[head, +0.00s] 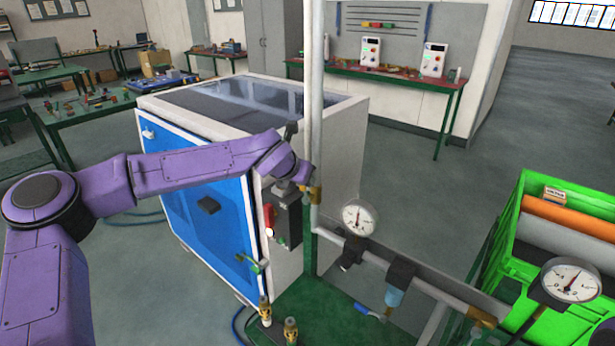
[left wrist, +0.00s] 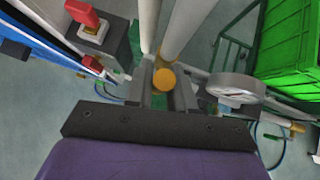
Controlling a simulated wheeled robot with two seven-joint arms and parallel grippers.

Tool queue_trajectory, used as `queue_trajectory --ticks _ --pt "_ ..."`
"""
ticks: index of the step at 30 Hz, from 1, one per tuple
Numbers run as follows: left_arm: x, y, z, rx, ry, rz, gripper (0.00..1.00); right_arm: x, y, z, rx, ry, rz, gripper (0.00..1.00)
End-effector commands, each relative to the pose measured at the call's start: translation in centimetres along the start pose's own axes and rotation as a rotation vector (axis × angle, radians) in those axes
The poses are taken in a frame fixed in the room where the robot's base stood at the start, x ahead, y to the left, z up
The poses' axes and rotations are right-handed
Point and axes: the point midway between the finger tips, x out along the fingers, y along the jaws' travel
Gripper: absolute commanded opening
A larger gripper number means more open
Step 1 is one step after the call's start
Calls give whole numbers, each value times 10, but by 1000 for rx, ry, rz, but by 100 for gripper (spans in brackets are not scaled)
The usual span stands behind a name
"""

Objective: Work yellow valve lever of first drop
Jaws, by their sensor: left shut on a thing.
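The yellow valve (head: 316,194) sits on the white vertical pipe (head: 316,110) of the first drop, beside the blue and white generator cabinet. In the left wrist view a rounded yellow part of it (left wrist: 165,79) lies between the two dark fingers. My left gripper (head: 304,188) reaches it from the left and is shut on this yellow part. The wrist and fingers cover some of the valve, so I cannot tell the lever's exact angle. My right gripper is in neither view.
A pressure gauge (head: 359,217) is just below right of the valve, also in the left wrist view (left wrist: 236,88). The cabinet (head: 335,150) stands close behind, with a red switch (head: 268,216). A second gauge (head: 571,281) and a green crate (head: 530,190) are at right.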

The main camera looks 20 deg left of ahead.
Motion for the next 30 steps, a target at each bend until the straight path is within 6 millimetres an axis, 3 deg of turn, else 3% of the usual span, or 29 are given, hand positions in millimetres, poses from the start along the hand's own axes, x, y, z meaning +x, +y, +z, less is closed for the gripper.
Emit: queue_trajectory --ticks 16,17,18,26,30 --pt "1 0 0 -16 6 -17 0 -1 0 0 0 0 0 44" --pt "1 0 0 -16 6 -16 33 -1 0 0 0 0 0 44" --pt "1 0 0 -16 6 -16 44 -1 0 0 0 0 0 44" --pt "0 0 0 -15 6 -16 44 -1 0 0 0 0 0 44" --pt "-11 1 -1 -16 3 -16 44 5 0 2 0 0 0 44"
